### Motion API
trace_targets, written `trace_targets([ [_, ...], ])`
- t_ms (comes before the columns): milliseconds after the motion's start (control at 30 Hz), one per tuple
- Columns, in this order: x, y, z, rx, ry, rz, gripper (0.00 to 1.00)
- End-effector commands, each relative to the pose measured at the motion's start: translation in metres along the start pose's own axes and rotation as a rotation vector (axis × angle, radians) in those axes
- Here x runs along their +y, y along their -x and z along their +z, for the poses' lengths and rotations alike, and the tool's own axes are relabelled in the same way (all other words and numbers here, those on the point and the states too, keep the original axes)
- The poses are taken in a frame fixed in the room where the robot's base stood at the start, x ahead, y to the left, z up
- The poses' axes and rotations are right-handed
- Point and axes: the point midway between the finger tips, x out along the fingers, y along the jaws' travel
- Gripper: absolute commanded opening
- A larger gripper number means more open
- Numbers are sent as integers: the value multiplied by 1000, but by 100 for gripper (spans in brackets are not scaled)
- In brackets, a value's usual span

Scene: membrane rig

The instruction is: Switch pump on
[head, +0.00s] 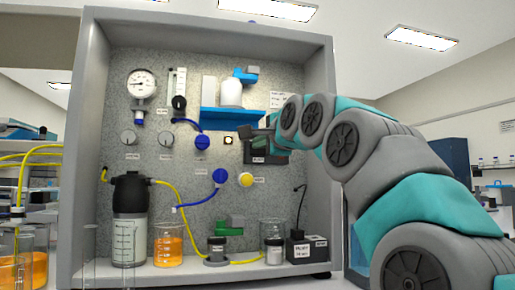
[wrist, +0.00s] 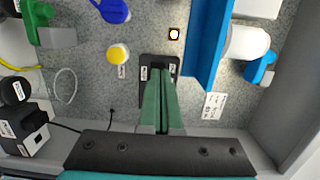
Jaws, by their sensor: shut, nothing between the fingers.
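A dark switch box (head: 268,159) with small white labels sits on the speckled back panel, right of centre. I take it for the pump switch, but the label is too small to read. It also shows in the wrist view (wrist: 147,66). My gripper (head: 262,134) is shut and empty, its green fingertips (wrist: 160,72) in front of this box and covering its middle. I cannot tell whether they touch it or which way the switch stands.
A blue shelf (head: 232,120) with a white vessel is just above the box. A yellow knob (head: 246,180) and blue valve handles (head: 202,142) are to its left. Beakers and a black labelled unit (head: 306,249) stand on the ledge below. The cabinet's side walls (head: 92,130) frame the panel.

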Motion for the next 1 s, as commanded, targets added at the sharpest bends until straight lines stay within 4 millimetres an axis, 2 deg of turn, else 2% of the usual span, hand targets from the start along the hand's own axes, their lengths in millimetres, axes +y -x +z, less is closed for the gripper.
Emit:
trace_targets([
  [200, 0, 28, 10, 0, 2, -3, 0],
  [400, 0, 42, 14, 1, 1, -2, 0],
  [1000, 0, 46, 16, 0, 0, -1, 0],
])
